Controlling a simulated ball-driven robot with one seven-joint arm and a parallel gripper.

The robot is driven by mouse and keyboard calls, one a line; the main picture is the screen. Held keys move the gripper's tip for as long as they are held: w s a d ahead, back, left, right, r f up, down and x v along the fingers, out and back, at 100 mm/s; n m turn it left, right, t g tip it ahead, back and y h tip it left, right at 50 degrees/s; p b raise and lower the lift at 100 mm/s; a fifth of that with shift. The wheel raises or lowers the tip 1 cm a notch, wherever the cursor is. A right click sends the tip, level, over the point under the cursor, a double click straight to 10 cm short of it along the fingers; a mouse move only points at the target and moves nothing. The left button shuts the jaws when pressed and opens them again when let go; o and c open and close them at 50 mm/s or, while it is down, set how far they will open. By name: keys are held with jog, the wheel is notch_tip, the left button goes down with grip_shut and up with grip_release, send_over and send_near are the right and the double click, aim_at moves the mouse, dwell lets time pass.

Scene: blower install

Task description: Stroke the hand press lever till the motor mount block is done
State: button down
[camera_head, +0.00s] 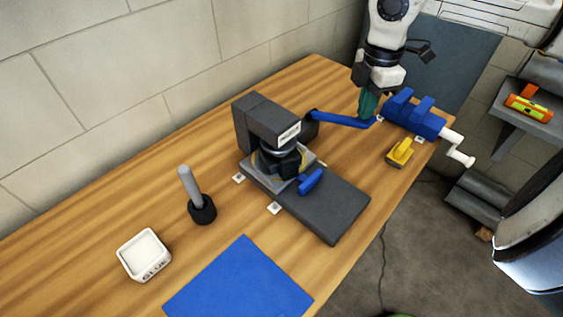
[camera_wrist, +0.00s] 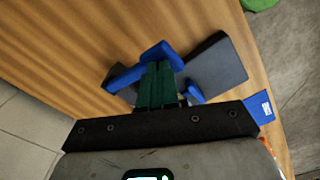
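The dark grey hand press (camera_head: 268,122) stands on the wooden bench, its long base reaching to the front right. Its blue lever (camera_head: 340,119) sticks out to the right, roughly level. A dark block (camera_head: 284,163) sits under the press head; I cannot tell for sure whether it is the motor mount block. My gripper (camera_head: 368,112) points down at the lever's outer end. In the wrist view its green fingers (camera_wrist: 157,82) lie close together, with blue lever parts (camera_wrist: 127,77) around them. No lever shows between the fingers; their exact contact is hidden.
A blue vise (camera_head: 413,115) with a white crank stands right of my gripper, a yellow piece (camera_head: 399,152) in front of it. A grey rod in a black base (camera_head: 202,210), a white tray (camera_head: 144,255) and a blue mat (camera_head: 240,285) are at the left and front.

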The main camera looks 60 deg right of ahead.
aim_at(361, 125)
jog(key=shift+f+b, duration=2.2)
jog(key=shift+f, duration=0.3)
jog(key=shift+f+b, duration=0.2)
jog(key=shift+b, duration=0.2)
jog(key=shift+r, duration=0.2)
jog(key=shift+r+p, duration=1.45)
jog(key=shift+r, duration=1.95)
jog(key=shift+f, duration=0.1)
notch_tip(361, 125, down, 6)
jog(key=b, duration=0.6)
jog(key=shift+f+b, duration=0.25)
jog(key=shift+b, duration=0.15)
jog(key=shift+f+b, duration=0.25)
jog(key=shift+b, duration=0.15)
jog(key=shift+r, duration=0.1)
